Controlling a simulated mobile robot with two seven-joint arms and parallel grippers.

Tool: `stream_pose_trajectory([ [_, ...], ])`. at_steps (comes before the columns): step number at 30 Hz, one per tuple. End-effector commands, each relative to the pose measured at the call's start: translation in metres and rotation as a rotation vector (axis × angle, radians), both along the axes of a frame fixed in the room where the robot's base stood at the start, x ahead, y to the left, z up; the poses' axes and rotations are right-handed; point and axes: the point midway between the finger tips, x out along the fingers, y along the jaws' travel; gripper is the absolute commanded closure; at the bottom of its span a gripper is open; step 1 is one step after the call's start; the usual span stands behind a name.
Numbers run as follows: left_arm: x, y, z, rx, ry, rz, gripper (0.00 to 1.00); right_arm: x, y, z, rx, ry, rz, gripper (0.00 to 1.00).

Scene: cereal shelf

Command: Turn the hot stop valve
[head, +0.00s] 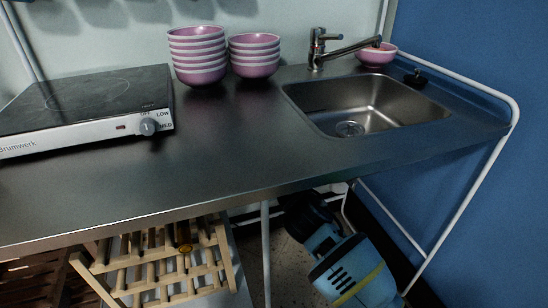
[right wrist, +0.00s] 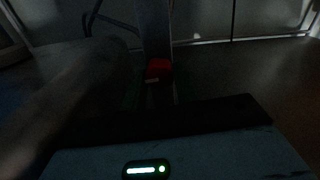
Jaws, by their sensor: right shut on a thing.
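The hot stop valve has a red handle (right wrist: 158,68), which shows in the dark right wrist view, in front of a grey upright post or pipe. My right gripper (right wrist: 155,82) is shut on this red handle; the fingers themselves are hard to make out in the dark. In the head view my blue right arm with a yellow stripe reaches under the counter, below the sink. The valve is hidden there by the counter and the arm. My left gripper is in neither view.
Above the arm is a steel counter (head: 230,160) with a sink (head: 350,112) and faucet (head: 330,48). Bowl stacks (head: 198,55) and a hot plate (head: 85,105) stand on it. White frame legs (head: 480,185) and a wooden rack (head: 170,265) are near the arm below.

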Motion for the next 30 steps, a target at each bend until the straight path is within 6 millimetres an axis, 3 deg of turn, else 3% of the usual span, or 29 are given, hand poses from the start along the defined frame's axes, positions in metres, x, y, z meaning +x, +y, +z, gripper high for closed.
stream_pose_trajectory([
  [18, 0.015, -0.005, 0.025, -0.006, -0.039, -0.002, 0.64, 0.000, 0.001, 0.001, -0.399, -0.129, 0.000, 0.93],
  [30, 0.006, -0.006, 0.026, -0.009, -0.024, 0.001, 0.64, 0.000, 0.002, 0.000, -0.485, -0.158, 0.000, 0.93],
])
